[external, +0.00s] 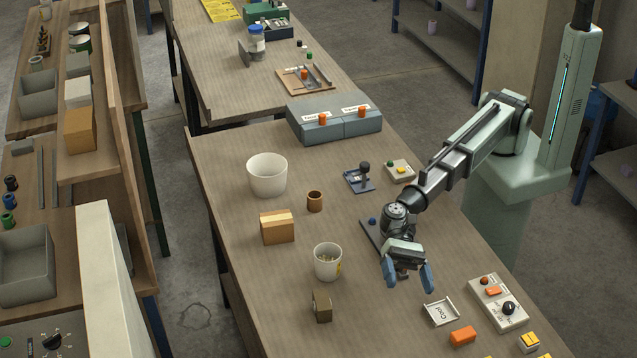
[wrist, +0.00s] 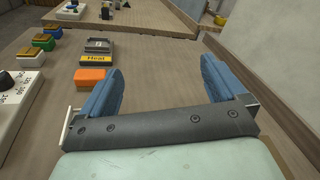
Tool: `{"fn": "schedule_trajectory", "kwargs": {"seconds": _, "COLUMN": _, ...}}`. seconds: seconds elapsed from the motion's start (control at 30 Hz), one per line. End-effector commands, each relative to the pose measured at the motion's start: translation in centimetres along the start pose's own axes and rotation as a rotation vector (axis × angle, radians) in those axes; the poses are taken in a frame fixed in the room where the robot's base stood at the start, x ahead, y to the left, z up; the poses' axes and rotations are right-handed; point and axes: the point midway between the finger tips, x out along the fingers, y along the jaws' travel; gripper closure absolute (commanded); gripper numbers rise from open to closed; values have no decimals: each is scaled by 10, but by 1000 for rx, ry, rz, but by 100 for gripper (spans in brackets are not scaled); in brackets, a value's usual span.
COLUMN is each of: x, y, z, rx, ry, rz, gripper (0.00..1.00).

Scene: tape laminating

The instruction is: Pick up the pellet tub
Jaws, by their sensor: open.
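The pellet tub (external: 327,262) is a small white tub with pale pellets inside and a yellow mark on its side. It stands upright on the wooden bench in the external view. My gripper (external: 408,278) is open and empty, to the right of the tub and apart from it, above the bench. In the wrist view my gripper (wrist: 163,78) shows its two blue fingers spread wide with nothing between them. The tub is not visible in the wrist view.
A larger white tub (external: 267,174), a brown cup (external: 314,202), a cardboard box (external: 277,228) and a brown block (external: 322,306) stand around the pellet tub.

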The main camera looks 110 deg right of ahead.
Motion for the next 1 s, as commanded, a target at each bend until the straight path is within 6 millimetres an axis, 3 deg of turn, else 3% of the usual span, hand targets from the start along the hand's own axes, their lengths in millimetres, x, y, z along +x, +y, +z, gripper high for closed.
{"fn": "schedule_trajectory", "kwargs": {"seconds": 0.1, "x": -43, "y": -41, "z": -22, "rx": 45, "ry": 44, "rz": -75, "gripper": 3}}
{"fn": "schedule_trajectory", "kwargs": {"seconds": 0.3, "x": -119, "y": -92, "z": -56, "rx": 131, "ry": 120, "rz": -176, "gripper": 3}}
{"fn": "schedule_trajectory", "kwargs": {"seconds": 0.43, "x": -172, "y": -110, "z": -75, "rx": 200, "ry": 180, "rz": -217, "gripper": 3}}
{"fn": "schedule_trajectory", "kwargs": {"seconds": 0.6, "x": -230, "y": -110, "z": -94, "rx": 297, "ry": 271, "rz": -229, "gripper": 3}}
{"fn": "schedule_trajectory", "kwargs": {"seconds": 0.8, "x": -269, "y": -99, "z": -109, "rx": 386, "ry": 358, "rz": -222, "gripper": 3}}
{"fn": "schedule_trajectory", "kwargs": {"seconds": 0.9, "x": -271, "y": -98, "z": -113, "rx": 403, "ry": 374, "rz": -221, "gripper": 3}}
{"fn": "schedule_trajectory", "kwargs": {"seconds": 1.0, "x": -261, "y": -100, "z": -118, "rx": 406, "ry": 378, "rz": -218, "gripper": 3}}
